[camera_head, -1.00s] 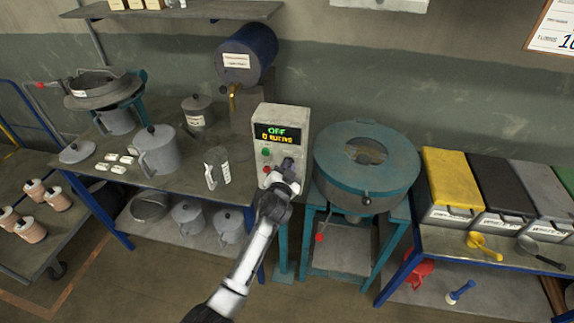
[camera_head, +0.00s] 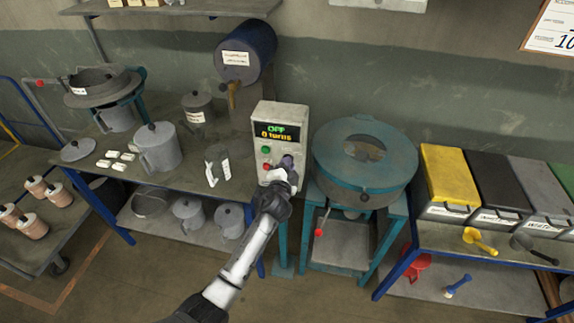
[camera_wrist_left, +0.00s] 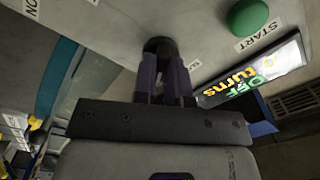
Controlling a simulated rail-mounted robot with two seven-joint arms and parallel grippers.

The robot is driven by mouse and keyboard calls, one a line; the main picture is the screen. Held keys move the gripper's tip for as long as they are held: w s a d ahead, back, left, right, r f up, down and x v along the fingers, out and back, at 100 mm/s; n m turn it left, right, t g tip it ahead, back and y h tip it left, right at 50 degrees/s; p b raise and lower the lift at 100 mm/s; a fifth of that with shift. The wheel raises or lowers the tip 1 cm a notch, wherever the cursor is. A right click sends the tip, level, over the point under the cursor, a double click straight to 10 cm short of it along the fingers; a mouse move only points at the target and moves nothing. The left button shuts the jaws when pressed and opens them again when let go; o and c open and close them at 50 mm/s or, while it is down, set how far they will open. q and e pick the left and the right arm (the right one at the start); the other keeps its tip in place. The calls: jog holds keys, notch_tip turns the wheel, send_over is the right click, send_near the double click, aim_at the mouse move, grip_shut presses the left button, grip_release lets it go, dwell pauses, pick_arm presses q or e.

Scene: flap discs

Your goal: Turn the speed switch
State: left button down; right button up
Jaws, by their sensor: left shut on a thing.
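The grey control box (camera_head: 279,114) stands in the middle of the head view, and its display (camera_head: 279,131) reads "OFF" and "0 turns". The speed switch is a dark round knob (camera_wrist_left: 158,45) on the box's front panel in the left wrist view. My left gripper (camera_head: 287,164) is at the lower right of the panel, shut on this knob. In the left wrist view its two dark fingers (camera_wrist_left: 165,75) close around the knob and hide part of it. In the head view the gripper covers the knob. My right gripper is in neither view.
A green START button (camera_wrist_left: 248,17) sits near the knob; a red button (camera_head: 266,167) is beside the gripper. A round teal-rimmed machine (camera_head: 330,150) stands just right. Left is a table with jugs (camera_head: 157,148); far right are bins (camera_head: 450,168).

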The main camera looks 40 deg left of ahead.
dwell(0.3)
pick_arm(q)
jog(key=c, duration=1.2)
grip_release()
jog(key=shift+o, duration=0.2)
jog(key=shift+s, duration=0.1)
jog(key=p+v, duration=0.1)
jog(key=v, duration=1.2)
jog(key=shift+s, duration=0.3)
jog(key=shift+d, duration=0.15)
